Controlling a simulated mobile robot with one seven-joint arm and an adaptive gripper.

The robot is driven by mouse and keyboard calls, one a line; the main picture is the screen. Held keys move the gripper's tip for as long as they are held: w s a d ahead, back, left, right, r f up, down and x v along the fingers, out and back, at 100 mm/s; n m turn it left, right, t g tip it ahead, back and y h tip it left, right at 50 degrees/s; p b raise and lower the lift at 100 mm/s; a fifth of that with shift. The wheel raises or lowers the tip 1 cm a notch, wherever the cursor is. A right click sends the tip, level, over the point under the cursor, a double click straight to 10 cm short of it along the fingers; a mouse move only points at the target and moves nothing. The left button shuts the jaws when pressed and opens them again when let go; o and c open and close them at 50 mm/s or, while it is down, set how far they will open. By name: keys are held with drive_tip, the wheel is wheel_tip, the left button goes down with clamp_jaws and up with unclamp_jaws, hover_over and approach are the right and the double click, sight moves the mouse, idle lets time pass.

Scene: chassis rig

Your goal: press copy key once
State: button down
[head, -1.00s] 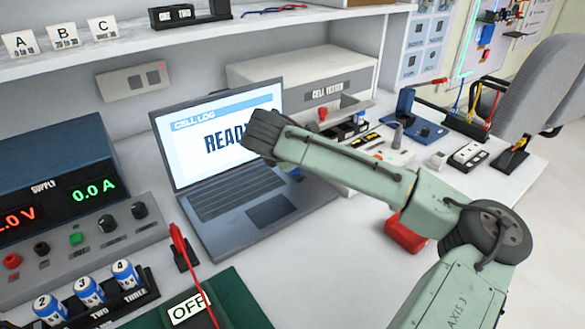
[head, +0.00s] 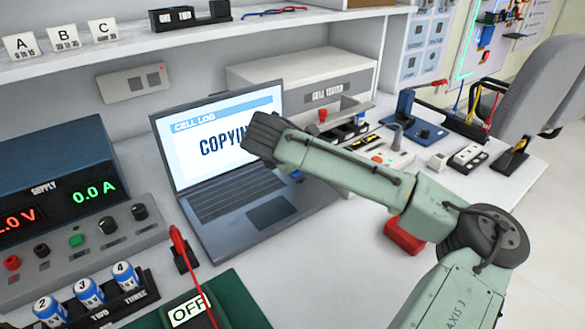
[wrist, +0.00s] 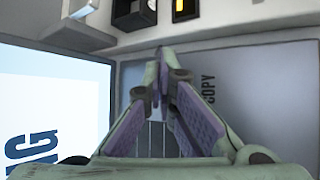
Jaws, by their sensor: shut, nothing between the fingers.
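The laptop's keyboard deck (head: 240,200) is partly covered by my arm in the head view. Its screen (head: 190,150) shows "CELL LOG" and a word starting "COPYIN"; my arm hides the rest. In the wrist view my gripper (wrist: 161,72) is shut and empty, its fingertips together over the laptop's deck near the edge by the wall-side equipment. A "COPY" label (wrist: 210,94) is printed on the grey deck just right of the fingers. The key itself is not clearly visible, and I cannot tell whether the fingertips touch it.
A cell tester box (head: 305,85) stands behind the laptop. A power supply (head: 70,200) is at the left, with blue-and-white cells (head: 88,291) in a rack in front. A red block (head: 404,236) lies right of the laptop. Bare bench shows in front.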

drive_tip(key=shift+r+p, duration=0.35)
drive_tip(key=shift+r, duration=0.3)
drive_tip(key=shift+r, duration=0.1)
wheel_tip(320, 180, up, 5)
drive_tip(key=p, duration=0.4)
drive_tip(key=shift+d+f, duration=0.1)
drive_tip(key=shift+f, duration=0.1)
idle(0.4)
